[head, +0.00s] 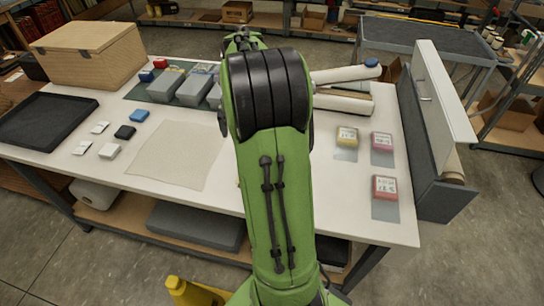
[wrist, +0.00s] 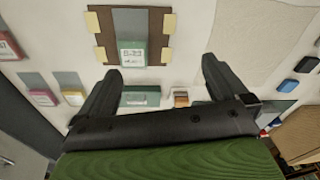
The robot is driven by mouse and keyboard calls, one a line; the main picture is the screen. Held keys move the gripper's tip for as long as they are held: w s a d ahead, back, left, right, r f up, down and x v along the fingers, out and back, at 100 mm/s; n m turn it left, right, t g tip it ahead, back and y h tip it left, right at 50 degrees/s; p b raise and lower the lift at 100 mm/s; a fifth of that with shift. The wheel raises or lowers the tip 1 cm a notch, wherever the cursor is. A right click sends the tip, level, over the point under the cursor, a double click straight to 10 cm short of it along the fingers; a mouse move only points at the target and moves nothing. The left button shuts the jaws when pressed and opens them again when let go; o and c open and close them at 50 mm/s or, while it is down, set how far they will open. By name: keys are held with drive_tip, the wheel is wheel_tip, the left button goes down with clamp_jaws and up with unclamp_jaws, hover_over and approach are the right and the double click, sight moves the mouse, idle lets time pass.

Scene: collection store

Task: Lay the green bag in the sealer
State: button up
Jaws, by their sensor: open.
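The green bag (wrist: 131,52) shows in the wrist view: a grey strip with a white-labelled green pack at its end. It lies flat on a brown board (wrist: 104,37) with cream tabs along its sides. A low green block (wrist: 140,97) lies on the table beyond the board. I cannot tell for certain which of these is the sealer. My gripper (wrist: 163,82) is open and empty, its fingers well apart on either side of the green block in the picture; the bag is above and between them. In the head view my arm hides the bag, the board and the gripper.
Yellow (head: 347,136), pink (head: 382,142) and red (head: 384,187) packs lie on the right of the table. A grey upright unit (head: 440,170) stands at the right edge. A beige mat (head: 175,154), black tray (head: 45,120) and wooden box (head: 90,55) are on the left.

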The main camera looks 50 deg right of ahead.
drive_tip(key=s+d+f+m+g+p, duration=0.1)
drive_tip(key=s+d+f+m, duration=0.15)
drive_tip(key=d+f, duration=0.55)
drive_tip(key=shift+y, duration=0.3)
drive_tip(key=f, duration=0.2)
drive_tip(key=d+f, duration=0.1)
drive_tip(key=f, duration=0.2)
drive_tip(key=f+b, duration=0.1)
drive_tip(key=f, duration=0.1)
drive_tip(key=shift+d+f, duration=0.15)
drive_tip(key=shift+f, duration=0.25)
wheel_tip(320, 180, down, 6)
drive_tip(key=shift+r, duration=0.25)
drive_tip(key=c, duration=1)
wheel_tip(320, 180, up, 10)
drive_tip(key=shift+r, duration=0.1)
